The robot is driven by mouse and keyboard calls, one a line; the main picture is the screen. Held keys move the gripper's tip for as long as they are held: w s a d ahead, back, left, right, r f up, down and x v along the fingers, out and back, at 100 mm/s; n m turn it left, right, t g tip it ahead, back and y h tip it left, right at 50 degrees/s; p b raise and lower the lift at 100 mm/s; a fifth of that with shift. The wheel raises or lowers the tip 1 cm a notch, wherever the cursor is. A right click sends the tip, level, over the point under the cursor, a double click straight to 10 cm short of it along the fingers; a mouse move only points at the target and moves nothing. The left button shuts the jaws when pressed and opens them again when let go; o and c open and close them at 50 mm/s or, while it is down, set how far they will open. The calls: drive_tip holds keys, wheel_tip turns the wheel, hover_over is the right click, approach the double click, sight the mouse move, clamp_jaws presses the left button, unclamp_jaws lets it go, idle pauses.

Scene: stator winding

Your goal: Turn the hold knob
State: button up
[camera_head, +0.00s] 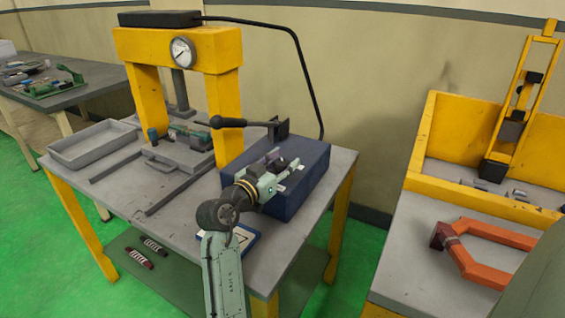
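My gripper (285,172) is over the blue box (305,160) on the grey table. Its pale green body and light fingers point away from me, towards the back of the box. Small dark parts (274,156) show close to the fingertips; I cannot tell whether one of them is the hold knob or part of my gripper. My gripper hides much of the box's top. The view is too small to show whether the fingers are open or shut, or whether they touch anything.
A yellow press (228,100) with a round gauge (181,52) stands behind left. A black-handled lever (228,122) juts out just behind my gripper. A grey tray (92,146) sits at left. A black cable runs down behind the box. A second bench (420,258) stands at right.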

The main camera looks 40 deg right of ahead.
drive_tip(key=c, duration=0.8)
